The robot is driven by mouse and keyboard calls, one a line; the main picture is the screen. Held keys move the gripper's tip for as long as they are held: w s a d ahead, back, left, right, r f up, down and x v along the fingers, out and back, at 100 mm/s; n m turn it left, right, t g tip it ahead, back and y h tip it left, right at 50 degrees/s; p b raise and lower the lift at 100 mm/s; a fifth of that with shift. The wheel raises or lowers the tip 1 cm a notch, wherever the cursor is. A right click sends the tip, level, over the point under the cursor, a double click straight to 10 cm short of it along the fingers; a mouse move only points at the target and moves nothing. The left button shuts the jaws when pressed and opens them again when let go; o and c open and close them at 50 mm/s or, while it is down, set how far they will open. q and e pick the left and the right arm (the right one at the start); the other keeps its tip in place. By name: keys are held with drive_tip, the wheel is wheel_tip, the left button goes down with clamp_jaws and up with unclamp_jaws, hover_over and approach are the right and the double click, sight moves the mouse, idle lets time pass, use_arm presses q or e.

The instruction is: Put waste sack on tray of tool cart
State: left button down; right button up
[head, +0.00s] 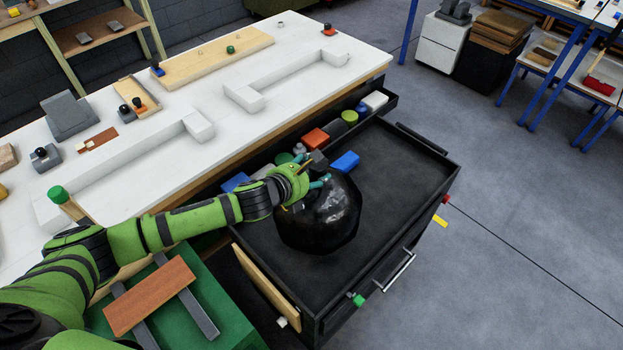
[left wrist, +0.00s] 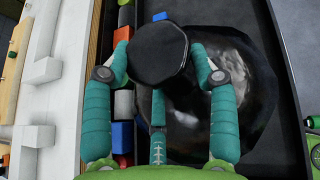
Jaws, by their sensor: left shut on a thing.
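The waste sack (head: 322,219) is a shiny black rounded bag with a dark neck at its top. It is over or on the dark tray (head: 400,170) of the tool cart, towards the tray's left part; I cannot tell whether it touches the tray floor. My left gripper (head: 318,183) is shut on the sack's neck. In the left wrist view the green fingers of the gripper (left wrist: 160,75) close around the black knob-like neck, with the sack's body (left wrist: 235,90) below it. My right gripper is not in view.
Several small items, among them a blue block (head: 345,161) and an orange block (head: 315,138), line the tray's back edge. A white workbench (head: 200,110) stands behind the cart. The right part of the tray is bare. A green box (head: 190,310) stands at the front left.

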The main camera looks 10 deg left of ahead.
sight(312, 181)
use_arm(q)
drive_tip(key=shift+d+f, duration=0.1)
drive_tip(key=shift+f, duration=1.65)
drive_tip(key=shift+c, duration=1.8)
unclamp_jaws()
drive_tip(key=shift+f, duration=0.2)
drive_tip(key=shift+s, duration=0.1)
drive_tip(key=shift+r, duration=0.25)
drive_tip(key=b+v, duration=0.1)
drive_tip(key=v, duration=1.1)
